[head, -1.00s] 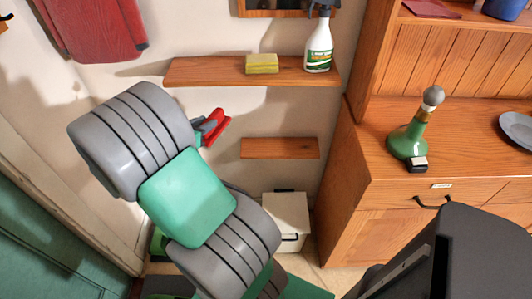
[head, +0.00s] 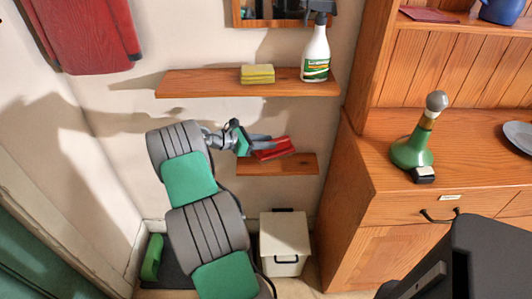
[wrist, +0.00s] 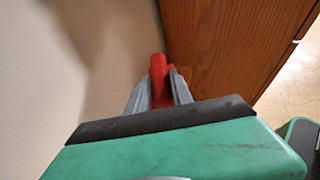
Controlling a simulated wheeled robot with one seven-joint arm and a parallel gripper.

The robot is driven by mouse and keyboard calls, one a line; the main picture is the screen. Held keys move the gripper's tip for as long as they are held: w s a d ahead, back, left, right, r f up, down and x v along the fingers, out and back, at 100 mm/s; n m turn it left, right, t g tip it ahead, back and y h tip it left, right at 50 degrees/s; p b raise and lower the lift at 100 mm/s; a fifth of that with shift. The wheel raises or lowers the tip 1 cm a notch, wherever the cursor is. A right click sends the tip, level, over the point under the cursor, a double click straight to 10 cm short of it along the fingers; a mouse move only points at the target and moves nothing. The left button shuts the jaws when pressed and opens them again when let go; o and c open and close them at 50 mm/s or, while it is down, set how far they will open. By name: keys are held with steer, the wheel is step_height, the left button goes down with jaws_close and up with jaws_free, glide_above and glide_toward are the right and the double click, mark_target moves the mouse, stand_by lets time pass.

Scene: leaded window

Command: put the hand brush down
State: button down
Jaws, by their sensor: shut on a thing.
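The red hand brush (head: 273,149) is in my gripper (head: 262,143), which is shut on it. In the head view the brush is at the lower wooden shelf (head: 300,166), over its left part. I cannot tell whether it touches the board. The brush's bristles are not visible.
The upper shelf (head: 205,83) above holds a yellow sponge (head: 257,74) and a spray bottle (head: 316,55). A white bin (head: 283,240) stands below. A wooden dresser (head: 365,190) with a green bottle (head: 412,152) is at the right. The lower shelf's right part is clear.

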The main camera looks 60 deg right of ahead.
steer(key=shift+w+d+f, duration=0.25)
steer(key=shift+d+f, duration=0.15)
steer(key=shift+f, duration=0.1)
steer(key=shift+w+d+f, duration=0.25)
steer(key=shift+d+f, duration=0.1)
steer(key=shift+f, duration=0.15)
step_height(320, 180, down, 4)
steer(key=shift+w+d+r+b, duration=0.15)
steer(key=shift+r+b, duration=0.1)
steer(key=shift+b, duration=0.2)
steer(key=c, duration=1.1)
jaws_free()
steer(key=shift+f, duration=0.1)
